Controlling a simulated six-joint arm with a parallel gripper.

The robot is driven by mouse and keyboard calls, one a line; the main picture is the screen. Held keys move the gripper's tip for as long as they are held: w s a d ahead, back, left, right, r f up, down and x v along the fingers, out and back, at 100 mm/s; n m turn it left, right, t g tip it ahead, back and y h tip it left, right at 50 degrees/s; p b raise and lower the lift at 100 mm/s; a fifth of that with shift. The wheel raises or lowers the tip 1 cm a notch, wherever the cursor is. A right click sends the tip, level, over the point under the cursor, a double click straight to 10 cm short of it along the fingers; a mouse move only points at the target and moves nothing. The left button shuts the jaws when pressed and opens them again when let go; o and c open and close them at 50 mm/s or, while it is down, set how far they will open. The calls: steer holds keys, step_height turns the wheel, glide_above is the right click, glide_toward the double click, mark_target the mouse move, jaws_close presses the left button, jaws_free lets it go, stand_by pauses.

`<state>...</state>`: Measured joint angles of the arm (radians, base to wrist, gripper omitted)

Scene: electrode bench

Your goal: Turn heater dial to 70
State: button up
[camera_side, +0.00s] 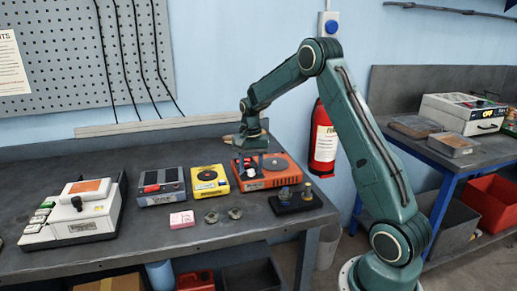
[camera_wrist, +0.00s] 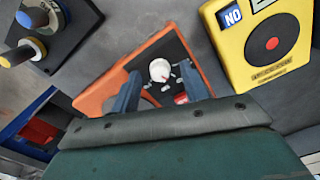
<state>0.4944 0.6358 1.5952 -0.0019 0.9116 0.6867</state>
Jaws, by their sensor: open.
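The orange heater (camera_side: 283,178) sits on the bench at the back, to the right of a yellow device. In the wrist view its orange casing (camera_wrist: 98,99) is partly hidden behind my gripper. Its dial is a white round knob (camera_wrist: 160,70) on a black panel; the setting cannot be read. My gripper (camera_wrist: 162,78) is open and points down over the panel. One finger is on each side of the knob in the picture, with gaps between.
The yellow device (camera_side: 222,187) stands close left of the heater, with a grey device (camera_side: 160,198) beyond. A black holder (camera_side: 296,205) with blue and yellow-topped posts stands in front right. A pink block (camera_side: 181,219) and two small metal pieces lie in front. A white instrument (camera_side: 85,225) is far left.

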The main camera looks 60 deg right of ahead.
steer(key=shift+f, duration=0.2)
jaws_close()
steer(key=c, duration=1)
jaws_free()
steer(key=c, duration=1)
jaws_free()
steer(key=shift+n, duration=0.5)
steer(key=c, duration=1)
jaws_free()
steer(key=n, duration=0.3)
steer(key=shift+n, duration=0.3)
steer(key=c, duration=1)
jaws_free()
steer(key=shift+n, duration=2.3)
steer(key=c, duration=1)
jaws_free()
steer(key=c, duration=1)
jaws_free()
